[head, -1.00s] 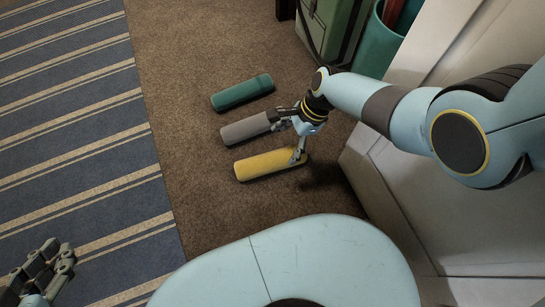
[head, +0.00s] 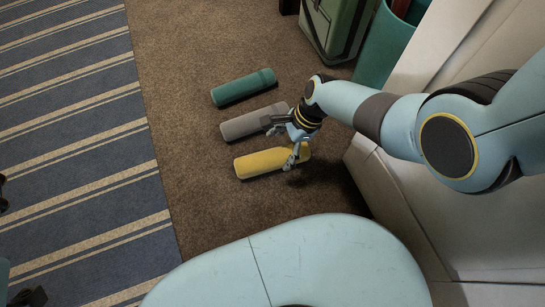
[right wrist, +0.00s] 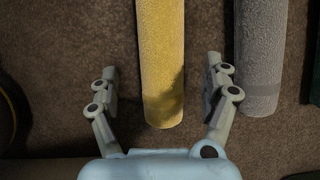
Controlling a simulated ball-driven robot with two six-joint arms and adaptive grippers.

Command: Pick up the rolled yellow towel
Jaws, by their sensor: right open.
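The rolled yellow towel (head: 262,163) lies on the brown carpet, the nearest of three rolled towels in the head view. In the right wrist view the yellow towel (right wrist: 161,60) runs away between the fingers, its near end close to the palm. My right gripper (head: 281,146) is open over its right end. One finger is on each side, with a gap to the towel in the wrist view (right wrist: 162,85). Only bits of my left gripper (head: 28,297) show at the lower left edge, so its state is unclear.
A grey rolled towel (head: 248,123) lies close beside the yellow one, just outside one right finger. A green rolled towel (head: 243,87) lies beyond it. A striped blue rug (head: 80,140) is at left. A green case (head: 338,25) and teal bin (head: 385,45) stand behind.

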